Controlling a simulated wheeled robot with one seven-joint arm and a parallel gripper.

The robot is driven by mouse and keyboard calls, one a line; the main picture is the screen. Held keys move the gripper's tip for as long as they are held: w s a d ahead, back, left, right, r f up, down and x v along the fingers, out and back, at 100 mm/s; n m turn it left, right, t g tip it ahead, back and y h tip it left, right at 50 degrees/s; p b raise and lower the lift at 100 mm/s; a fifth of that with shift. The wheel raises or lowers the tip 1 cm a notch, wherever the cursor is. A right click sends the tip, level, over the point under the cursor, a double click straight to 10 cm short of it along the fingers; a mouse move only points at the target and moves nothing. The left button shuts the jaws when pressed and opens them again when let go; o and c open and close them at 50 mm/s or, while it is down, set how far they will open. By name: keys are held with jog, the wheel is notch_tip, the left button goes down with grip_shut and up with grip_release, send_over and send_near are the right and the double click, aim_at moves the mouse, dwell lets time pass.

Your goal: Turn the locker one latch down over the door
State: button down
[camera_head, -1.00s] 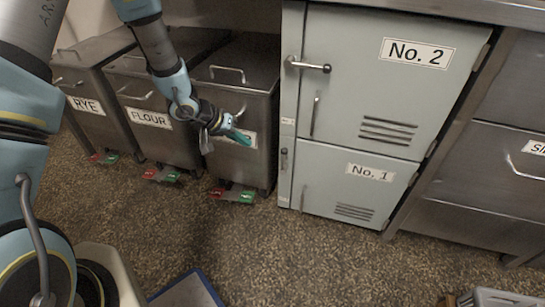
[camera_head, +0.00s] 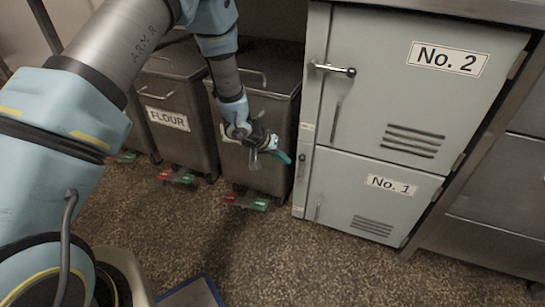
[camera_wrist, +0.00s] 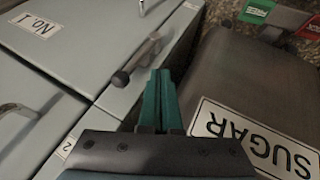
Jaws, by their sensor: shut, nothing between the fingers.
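The locker one latch (camera_head: 303,162) is a small dark lever on the narrow frame left of the No. 1 door (camera_head: 340,200). It stands upright on the frame, not across the door. In the wrist view, where the scene looks upside down, the latch (camera_wrist: 137,62) has a dark knob end just beyond the fingertips. My gripper (camera_head: 284,157) has teal fingers, shut and empty, just left of the latch in the head view. In the wrist view the fingers (camera_wrist: 160,88) are close beside the knob; whether they touch it I cannot tell.
The No. 2 door (camera_head: 400,90) is above, with its lever latch (camera_head: 335,69) lying sideways over it. A metal bin (camera_head: 272,120), labelled SUGAR in the wrist view (camera_wrist: 255,140), stands close beside the locker. The flour bin (camera_head: 178,90) is farther left.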

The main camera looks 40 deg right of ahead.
aim_at(302, 167)
jog(key=shift+s+d+r, duration=0.1)
jog(key=shift+s+d, duration=0.75)
jog(key=shift+s, duration=0.05)
jog(key=shift+s, duration=0.1)
